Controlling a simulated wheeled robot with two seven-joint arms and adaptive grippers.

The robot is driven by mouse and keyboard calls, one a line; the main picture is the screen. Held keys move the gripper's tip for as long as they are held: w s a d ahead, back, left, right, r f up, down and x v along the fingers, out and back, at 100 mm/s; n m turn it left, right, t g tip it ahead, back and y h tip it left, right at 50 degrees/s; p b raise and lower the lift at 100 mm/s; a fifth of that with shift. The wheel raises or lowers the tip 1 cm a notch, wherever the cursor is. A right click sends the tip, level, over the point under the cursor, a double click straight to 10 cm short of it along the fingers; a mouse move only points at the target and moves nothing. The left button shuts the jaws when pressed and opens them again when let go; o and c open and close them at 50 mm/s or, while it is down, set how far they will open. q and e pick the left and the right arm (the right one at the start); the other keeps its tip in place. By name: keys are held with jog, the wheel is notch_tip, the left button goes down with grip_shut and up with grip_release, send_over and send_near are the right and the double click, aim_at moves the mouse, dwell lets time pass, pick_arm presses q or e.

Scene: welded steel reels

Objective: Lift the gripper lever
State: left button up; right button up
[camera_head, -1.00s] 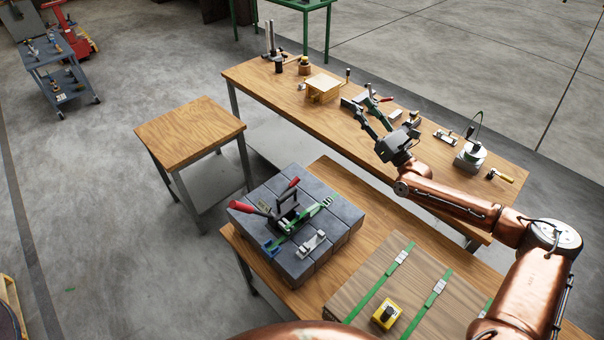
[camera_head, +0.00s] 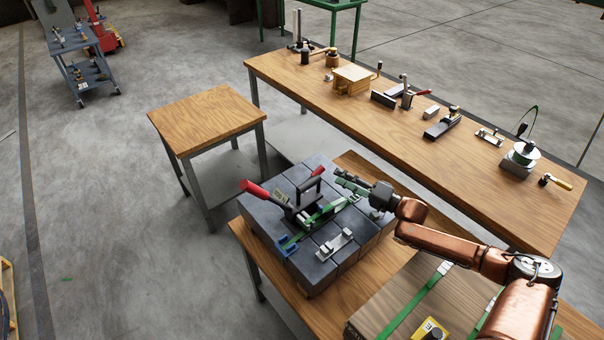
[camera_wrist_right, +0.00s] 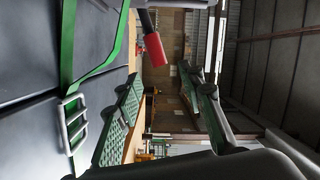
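A dark clamp (camera_head: 297,212) with two red-tipped levers stands on the grey block table. One red handle (camera_head: 255,189) points left; the other red handle (camera_head: 318,171) is at the upper right, near my right gripper. I cannot tell which one the task means. My right gripper (camera_head: 338,178) is over the block's right side, its fingers pointing left toward the clamp. In the right wrist view its fingers (camera_wrist_right: 165,80) are spread and empty. One red handle (camera_wrist_right: 155,49) shows beyond them, in the gap, apart from both. My left gripper is not in view.
A green strap (camera_head: 318,216) crosses the block (camera_head: 318,281), and a metal bracket (camera_head: 334,245) lies in front. A strapped wooden board (camera_head: 405,290) is at the lower right. The long table (camera_head: 440,160) behind carries several tools. The small side table (camera_head: 207,118) is bare.

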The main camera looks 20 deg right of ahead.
aim_at(322, 169)
jog(key=shift+w+a+f+n+b, duration=0.15)
jog(key=shift+w+a+n+b, duration=0.15)
jog(key=shift+w+a, duration=0.2)
jog(key=b+x, duration=0.3)
jog(key=x, duration=0.3)
jog(key=shift+w+f, duration=0.15)
jog(key=shift+w+a+b, duration=0.35)
jog(key=shift+w, duration=0.05)
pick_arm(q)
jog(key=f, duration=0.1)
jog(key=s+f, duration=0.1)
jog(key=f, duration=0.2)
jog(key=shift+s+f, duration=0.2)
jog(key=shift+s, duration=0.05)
pick_arm(e)
jog(key=shift+c, duration=0.7)
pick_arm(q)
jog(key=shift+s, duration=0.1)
pick_arm(e)
grip_shut()
